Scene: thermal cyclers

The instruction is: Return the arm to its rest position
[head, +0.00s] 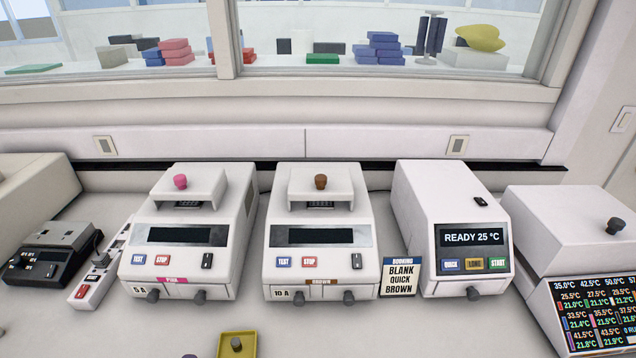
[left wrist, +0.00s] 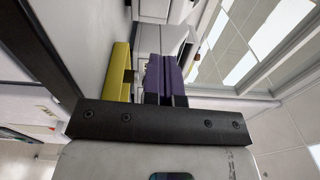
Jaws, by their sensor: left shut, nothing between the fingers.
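My left gripper (left wrist: 165,72) shows in the left wrist view, its two purple-padded fingers together and nothing seen between them. My right gripper is in neither view.
Along the bench stand a pink-knobbed cycler (head: 230,262), a brown-knobbed cycler (head: 361,262), a cycler reading READY 25 °C (head: 425,205) and a grey-knobbed unit (head: 550,230). A booking card (head: 401,278) and power strip (head: 88,290) stand between devices.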

